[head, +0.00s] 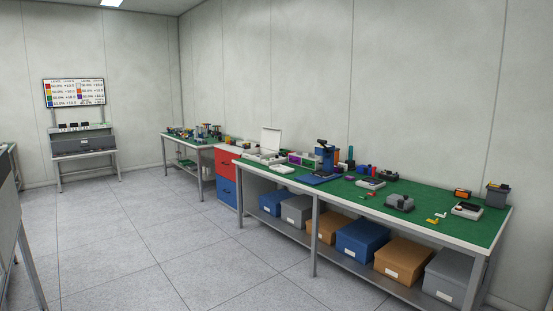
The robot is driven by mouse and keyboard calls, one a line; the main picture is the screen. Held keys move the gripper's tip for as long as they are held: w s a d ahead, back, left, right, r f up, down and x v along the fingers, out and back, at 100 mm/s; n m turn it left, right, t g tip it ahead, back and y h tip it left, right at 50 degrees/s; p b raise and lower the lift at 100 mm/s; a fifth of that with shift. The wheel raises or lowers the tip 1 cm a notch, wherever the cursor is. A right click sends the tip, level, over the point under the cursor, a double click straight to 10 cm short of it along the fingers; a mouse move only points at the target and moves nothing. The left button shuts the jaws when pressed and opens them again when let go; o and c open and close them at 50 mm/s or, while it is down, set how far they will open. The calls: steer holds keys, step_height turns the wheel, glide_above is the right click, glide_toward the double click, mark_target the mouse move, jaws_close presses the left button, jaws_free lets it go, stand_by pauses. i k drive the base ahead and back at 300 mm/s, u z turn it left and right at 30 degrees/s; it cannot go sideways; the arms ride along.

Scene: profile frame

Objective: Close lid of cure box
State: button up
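A white box with a raised lid, which looks like the cure box (263,156), stands at the far left end of the long green-topped bench (413,190). Its lid (271,138) is up, tilted a little back from upright. The inside of the box is too small to make out. My gripper is not in view, and no part of my arm shows.
Small devices, a blue upright machine (324,158) and coloured parts cover the bench. Storage boxes (362,239) fill its lower shelf. A red and blue drawer unit (227,175) stands past its left end. The tiled floor (150,235) in front is clear.

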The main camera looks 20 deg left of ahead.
mark_target(271, 137)
steer(key=u, duration=0.25)
steer(key=i, duration=0.7)
steer(key=u, duration=0.7)
steer(key=i, duration=1.75)
steer(key=u, duration=0.6)
steer(key=i, duration=3.25)
steer(key=z, duration=0.2)
steer(key=i, duration=1.65)
steer(key=z, duration=1.4)
steer(key=i, duration=1.35)
steer(key=z, duration=0.9)
